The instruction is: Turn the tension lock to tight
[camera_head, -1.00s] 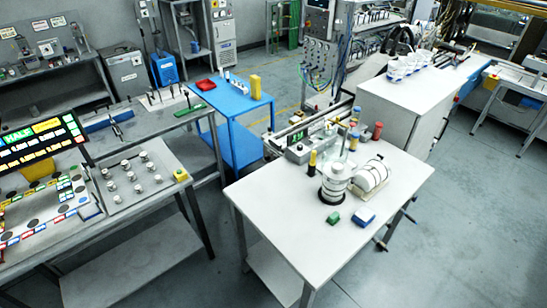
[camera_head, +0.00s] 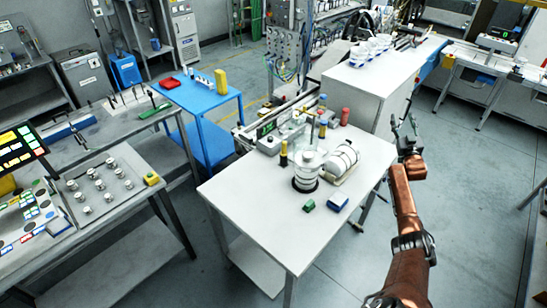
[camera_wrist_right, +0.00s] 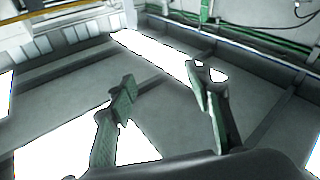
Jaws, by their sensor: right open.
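The white table (camera_head: 235,190) bears the labelling device (camera_head: 268,143). A yellow-and-black upright post (camera_head: 283,154), a white reel stack on a dark base (camera_head: 307,172) and a white roll lying on its side (camera_head: 343,157) are on it. I cannot tell which part is the tension lock; the parts are small. My right gripper (camera_head: 405,132) is raised past the table's right edge, apart from everything on it. In the right wrist view, its two fingers (camera_wrist_right: 165,88) are spread and empty. My left gripper is out of view.
A red cylinder (camera_head: 345,116) stands at the back. A white cabinet (camera_head: 350,95) is behind the table. A blue table (camera_head: 207,96) stands back left. Open floor lies to the right.

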